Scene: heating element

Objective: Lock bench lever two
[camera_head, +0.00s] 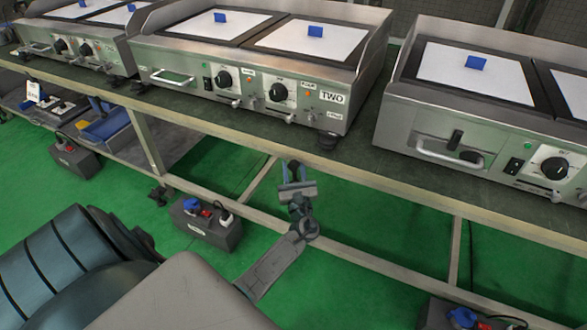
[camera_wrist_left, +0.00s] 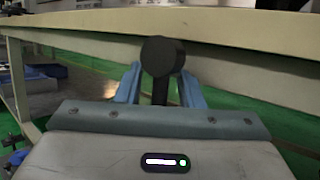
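My left gripper (camera_head: 293,168) is at the front edge of the bench (camera_head: 255,140), below the griddle marked TWO (camera_head: 255,85). In the left wrist view, its two blue fingers (camera_wrist_left: 160,85) stand apart. A dark lever (camera_wrist_left: 161,57) with a round knob and a straight stem shows between them, under the bench edge. A gap shows on each side of the stem, so the fingers look open around it; contact at the knob cannot be told. In the head view the lever is mostly hidden by the gripper. My right gripper is not in view.
Another griddle (camera_head: 480,110) stands to the right and one (camera_head: 75,45) to the left. A dark box with plugs (camera_head: 205,225) sits below the bench. A dark fitting (camera_head: 159,195) is near the bench leg (camera_head: 147,140). The green floor (camera_head: 365,270) is open in front.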

